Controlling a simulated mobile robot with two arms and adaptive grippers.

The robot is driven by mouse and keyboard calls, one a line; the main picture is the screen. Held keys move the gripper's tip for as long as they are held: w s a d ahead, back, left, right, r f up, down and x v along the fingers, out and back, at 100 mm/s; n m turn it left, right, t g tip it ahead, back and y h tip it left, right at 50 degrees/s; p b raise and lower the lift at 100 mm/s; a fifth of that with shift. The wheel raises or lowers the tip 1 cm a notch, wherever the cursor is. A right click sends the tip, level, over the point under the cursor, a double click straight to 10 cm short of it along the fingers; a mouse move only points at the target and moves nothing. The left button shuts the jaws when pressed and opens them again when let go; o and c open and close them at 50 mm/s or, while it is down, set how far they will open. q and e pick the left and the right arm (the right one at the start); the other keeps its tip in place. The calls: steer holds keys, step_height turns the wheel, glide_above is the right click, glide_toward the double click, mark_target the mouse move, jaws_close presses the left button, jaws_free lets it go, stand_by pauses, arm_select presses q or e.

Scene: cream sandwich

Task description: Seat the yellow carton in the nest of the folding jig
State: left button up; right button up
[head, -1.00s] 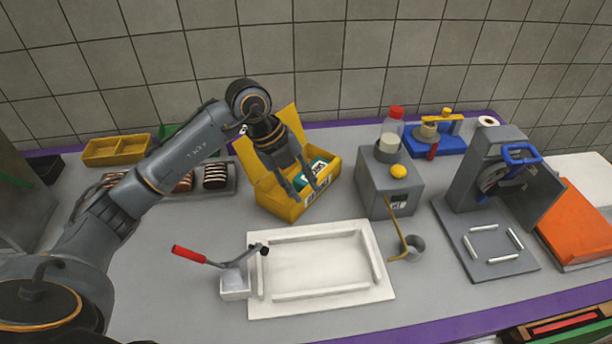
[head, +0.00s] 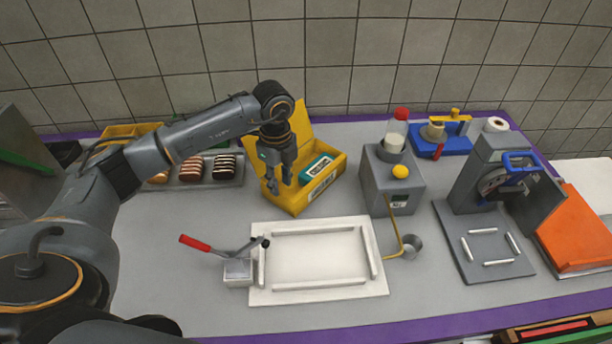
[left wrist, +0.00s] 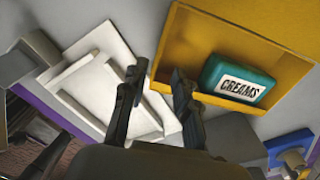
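The yellow carton (head: 292,203) stands open on the counter behind the white folding jig (head: 376,288), its lid raised at the back. A teal pack (head: 315,166) lies inside it; its label reads CREAMS in the left wrist view (left wrist: 238,80). The jig's nest is bare between white rails, with a red-handled lever (head: 195,243) at its left. My left gripper (head: 279,187) points down over the carton's left part, left of the pack. My right gripper is out of view.
A grey dispenser (head: 374,190) with a thin arm and cup (head: 411,246) stands right of the carton. A tray of striped cakes (head: 193,168) is at the left. A grey press (head: 476,180) and orange stack (head: 574,228) are at the right. The front counter is clear.

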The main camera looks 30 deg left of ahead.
mark_target(281, 195)
arm_select(q)
steer(key=shift+s+f, duration=0.1)
steer(key=shift+f, duration=0.25)
step_height(281, 195, down, 4)
steer(key=shift+s+r+p, duration=0.1)
steer(key=shift+r+p, duration=0.05)
steer(key=shift+p, duration=0.9)
steer(key=shift+f, duration=0.45)
jaws_close()
